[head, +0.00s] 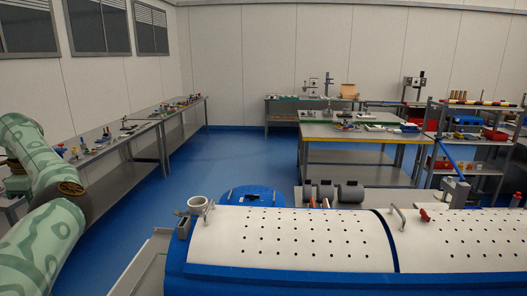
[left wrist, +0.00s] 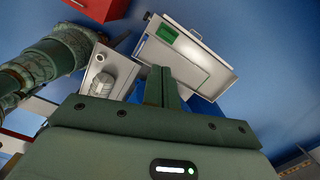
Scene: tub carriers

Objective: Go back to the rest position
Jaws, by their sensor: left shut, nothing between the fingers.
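My left gripper (left wrist: 162,88) shows in the left wrist view with its two fingers together and nothing between them. It points toward a pale box-like unit (left wrist: 185,57) with a green patch, which stands beyond the fingertips; I cannot tell the exact gap. In the head view only links of my left arm show at the left edge, and the left gripper itself is out of that picture. My right gripper is in neither view.
A large white perforated cover (head: 290,240) on a blue base fills the lower right of the head view. A long bench (head: 115,135) runs along the left wall. A yellow-edged table (head: 350,138) and a shelf rack (head: 470,145) stand behind. Blue floor (head: 220,160) lies open between.

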